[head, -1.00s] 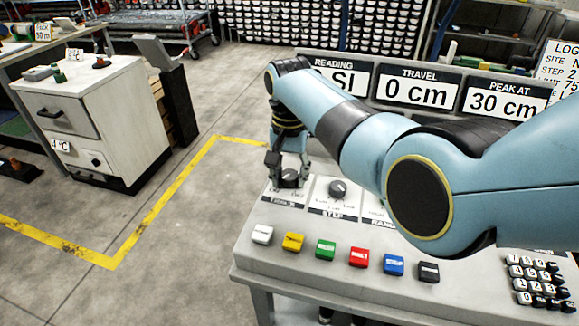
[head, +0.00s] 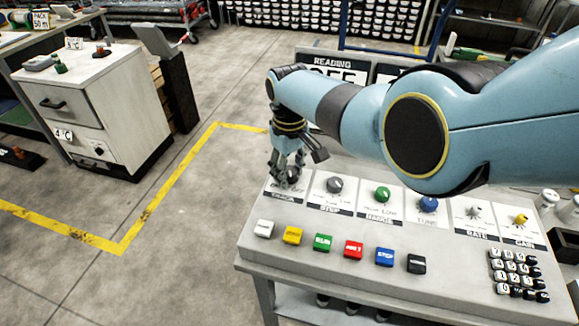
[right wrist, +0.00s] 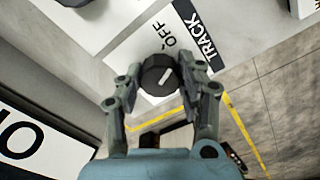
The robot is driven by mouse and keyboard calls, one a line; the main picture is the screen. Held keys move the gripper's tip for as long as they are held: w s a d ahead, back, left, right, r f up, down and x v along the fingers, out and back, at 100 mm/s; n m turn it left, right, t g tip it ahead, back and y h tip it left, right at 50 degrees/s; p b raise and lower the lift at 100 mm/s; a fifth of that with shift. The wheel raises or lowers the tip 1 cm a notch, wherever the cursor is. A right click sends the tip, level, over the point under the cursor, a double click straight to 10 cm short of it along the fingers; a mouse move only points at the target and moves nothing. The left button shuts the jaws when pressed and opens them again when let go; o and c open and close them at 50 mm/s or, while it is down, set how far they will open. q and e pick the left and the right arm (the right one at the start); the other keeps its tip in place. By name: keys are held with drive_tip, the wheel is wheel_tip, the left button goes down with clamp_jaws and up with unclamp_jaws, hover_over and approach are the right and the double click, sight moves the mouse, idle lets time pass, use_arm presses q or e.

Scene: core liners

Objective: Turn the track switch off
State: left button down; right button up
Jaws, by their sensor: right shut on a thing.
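The track switch is a round black knob (right wrist: 159,75) with a white pointer line. It stands on a white label (right wrist: 150,45) marked TRACK, with OFF printed beside the knob. The pointer slants up and right in the right wrist view, toward the OFF side. My right gripper (head: 288,177) reaches down onto the knob at the panel's far left corner. Its two fingers (right wrist: 158,80) are shut on the knob from both sides. In the head view the gripper mostly hides the knob. My left gripper is not in view.
The console (head: 330,235) carries more knobs to the right, including a grey step knob (head: 334,184) close by. Coloured buttons, such as the green one (head: 323,243), line the front. The reading sign (head: 333,68) appears to show OFF, partly hidden by my arm. A white cabinet (head: 95,105) stands left.

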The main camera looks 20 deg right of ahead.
sight(289, 170)
drive_tip(key=shift+w+n+p, duration=0.1)
drive_tip(key=shift+n+p, duration=0.2)
drive_tip(key=shift+n, duration=1.6)
drive_tip(key=o, duration=1.1)
drive_tip(key=shift+o, duration=0.2)
drive_tip(key=shift+r, duration=0.1)
wheel_tip(289, 170, up, 12)
